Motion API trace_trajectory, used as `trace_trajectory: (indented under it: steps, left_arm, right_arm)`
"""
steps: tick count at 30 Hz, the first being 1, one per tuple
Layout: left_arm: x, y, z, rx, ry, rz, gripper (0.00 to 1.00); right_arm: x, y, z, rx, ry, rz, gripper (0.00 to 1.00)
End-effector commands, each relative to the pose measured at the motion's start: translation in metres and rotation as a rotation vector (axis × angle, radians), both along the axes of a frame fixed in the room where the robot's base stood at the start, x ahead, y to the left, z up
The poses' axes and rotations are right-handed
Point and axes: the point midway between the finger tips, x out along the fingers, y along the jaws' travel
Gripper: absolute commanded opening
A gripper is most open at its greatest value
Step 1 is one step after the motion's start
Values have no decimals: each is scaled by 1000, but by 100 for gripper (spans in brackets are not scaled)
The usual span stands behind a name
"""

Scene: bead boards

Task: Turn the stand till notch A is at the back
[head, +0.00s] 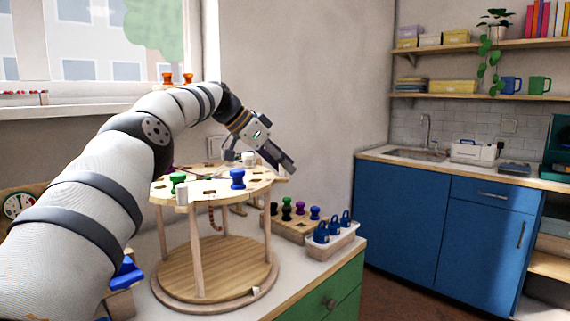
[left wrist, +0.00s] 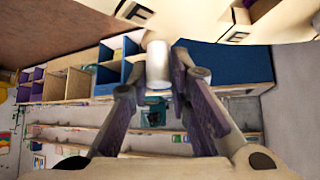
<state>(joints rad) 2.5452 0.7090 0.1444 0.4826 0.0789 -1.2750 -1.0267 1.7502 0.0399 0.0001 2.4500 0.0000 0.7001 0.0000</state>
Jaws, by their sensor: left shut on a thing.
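The stand's round pale wooden top (head: 211,190) rests on posts above a round wooden base (head: 180,268). My left gripper (head: 256,160) is at the top's far right edge, shut on another white peg (head: 248,158). In the left wrist view this white peg (left wrist: 158,62) sits between the fingers (left wrist: 160,84), close to the top's edge. My right gripper is not in view.
A wooden block with coloured knobs (head: 295,222) and a white tray of blue pieces (head: 334,243) stand right of the stand, near the green cabinet's edge (head: 335,300). The wall is close behind. My left arm covers the left side.

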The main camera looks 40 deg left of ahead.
Motion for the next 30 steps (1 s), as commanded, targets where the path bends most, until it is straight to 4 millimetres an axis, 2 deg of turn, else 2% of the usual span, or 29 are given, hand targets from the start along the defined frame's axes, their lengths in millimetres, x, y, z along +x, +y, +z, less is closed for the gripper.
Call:
trace_trajectory:
  steps: [5,6,8,17,24,30]
  left_arm:
    - [-1,1,-4,-3,10,2,0]
    - [-1,1,-4,-3,10,2,25]
    - [-1,1,-4,-2,10,1,38]
    - [-1,1,0,0,2,1,38]
    - [-31,14,32,-1,0,2,38]
    - [-48,22,50,0,5,2,38]
  right_arm:
    - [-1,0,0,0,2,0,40]
    - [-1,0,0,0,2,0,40]
    - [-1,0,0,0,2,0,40]
    - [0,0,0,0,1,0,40]
    - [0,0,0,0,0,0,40]
    - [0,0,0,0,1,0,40]
